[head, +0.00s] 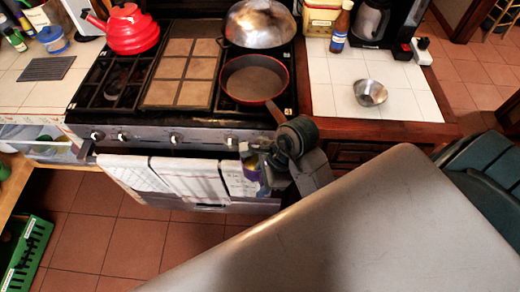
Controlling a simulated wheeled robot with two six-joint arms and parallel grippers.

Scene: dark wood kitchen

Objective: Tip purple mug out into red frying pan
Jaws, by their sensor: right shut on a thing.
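The red frying pan (254,84) sits on the right part of the stove, with its handle pointing toward the front edge. It looks empty. My right gripper (257,160) is in front of the stove, below the pan in the picture, and is shut on the purple mug (251,164). Only a small purple patch of the mug shows, with some yellow by it; my gripper and wrist hide the rest. I cannot tell the mug's tilt or contents. My left gripper is not in view.
A domed metal lid (260,24) lies behind the pan. A red kettle (125,30) stands at the stove's back left. Towels (190,178) hang on the oven rail. A metal bowl (370,92) sits on the right counter, with free tiles around it.

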